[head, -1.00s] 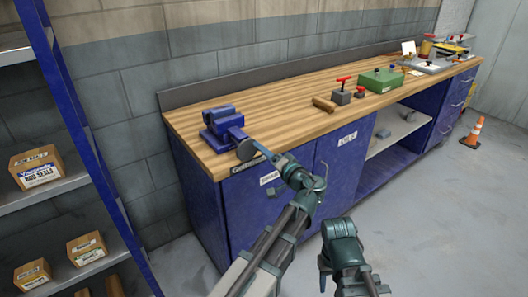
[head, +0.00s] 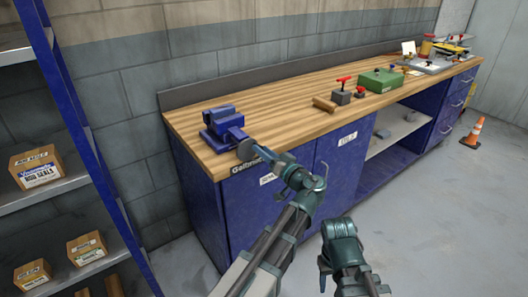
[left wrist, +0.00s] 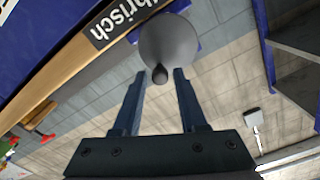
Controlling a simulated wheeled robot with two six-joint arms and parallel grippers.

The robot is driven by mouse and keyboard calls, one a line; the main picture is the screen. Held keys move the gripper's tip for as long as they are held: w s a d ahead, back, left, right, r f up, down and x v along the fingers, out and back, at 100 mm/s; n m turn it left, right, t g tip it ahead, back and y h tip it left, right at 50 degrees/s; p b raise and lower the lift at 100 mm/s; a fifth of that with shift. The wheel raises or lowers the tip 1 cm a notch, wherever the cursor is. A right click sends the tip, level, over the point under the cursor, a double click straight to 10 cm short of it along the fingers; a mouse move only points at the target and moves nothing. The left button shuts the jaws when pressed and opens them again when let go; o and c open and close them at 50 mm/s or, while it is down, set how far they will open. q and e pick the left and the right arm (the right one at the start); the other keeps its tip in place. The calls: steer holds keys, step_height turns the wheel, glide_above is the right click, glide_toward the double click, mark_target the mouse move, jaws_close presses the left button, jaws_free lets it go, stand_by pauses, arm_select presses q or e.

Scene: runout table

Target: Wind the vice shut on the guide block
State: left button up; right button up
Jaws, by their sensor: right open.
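The blue vice (head: 222,124) stands on the near left corner of the wooden bench. Its grey round handwheel (head: 246,150) faces out past the front edge. In the left wrist view the handwheel (left wrist: 172,40) shows as a disc with a dark knob (left wrist: 160,74). My left gripper (head: 262,154) is at the handwheel. In the left wrist view its two blue fingers (left wrist: 159,78) are apart, one on each side of the knob, with gaps visible. I cannot make out the guide block in the vice. My right gripper (head: 348,272) is low in the head view, away from the bench, and seems empty.
Along the bench top (head: 285,122) lie a wooden cylinder (head: 324,104), a grey block with a red handle (head: 342,94) and a green box (head: 381,80). A blue shelf rack (head: 75,115) with cartons stands at left. An orange cone (head: 475,133) stands on the floor at right.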

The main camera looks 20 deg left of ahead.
arm_select(q)
jaws_close()
steer(key=shift+w+d+f+m+b, duration=0.1)
steer(key=shift+f+m+b, duration=0.1)
steer(key=shift+m, duration=0.65)
steer(key=shift+w+d+f+m+b, duration=0.1)
steer(key=shift+f+m+b, duration=0.1)
steer(key=shift+m, duration=0.65)
steer(key=shift+f, duration=0.1)
steer(key=m, duration=0.1)
steer(key=m+b, duration=0.1)
steer(key=m, duration=0.1)
steer(key=shift+f+m, duration=0.3)
steer(key=shift+f, duration=0.05)
